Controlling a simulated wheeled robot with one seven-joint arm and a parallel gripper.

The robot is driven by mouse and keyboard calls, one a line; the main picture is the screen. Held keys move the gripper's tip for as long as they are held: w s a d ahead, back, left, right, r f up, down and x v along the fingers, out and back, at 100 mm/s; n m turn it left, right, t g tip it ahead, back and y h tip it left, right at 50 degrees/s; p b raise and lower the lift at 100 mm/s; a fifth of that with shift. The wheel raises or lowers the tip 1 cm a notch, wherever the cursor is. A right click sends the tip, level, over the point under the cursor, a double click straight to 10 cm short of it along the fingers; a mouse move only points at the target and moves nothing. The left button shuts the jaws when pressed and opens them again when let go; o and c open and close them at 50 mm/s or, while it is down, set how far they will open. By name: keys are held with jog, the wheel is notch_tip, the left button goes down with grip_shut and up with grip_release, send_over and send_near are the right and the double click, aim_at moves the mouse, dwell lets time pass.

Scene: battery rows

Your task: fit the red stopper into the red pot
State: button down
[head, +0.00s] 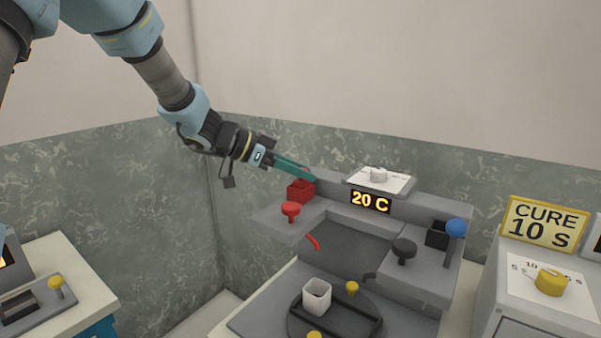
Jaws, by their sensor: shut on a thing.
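The red pot (298,194) is a small square red container at the back left corner of the grey machine. My gripper (308,177) comes in from the upper left, with its teal fingers just over the pot. It is shut on a small red piece, which I take for the red stopper (303,183), at the pot's mouth. The fingers partly cover the stopper. I cannot tell whether it is inside the opening or just above it.
A red knob (290,209) stands close in front of the pot, with a red lever (313,242) below. A 20 C display (370,201) and a white dial plate (380,180) are to the right. A white cup (317,295) stands on the dark turntable (365,328).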

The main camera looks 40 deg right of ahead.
jog(key=shift+f, duration=0.2)
jog(key=shift+f, duration=0.15)
jog(key=c, duration=0.8)
grip_release()
jog(key=shift+c, duration=0.2)
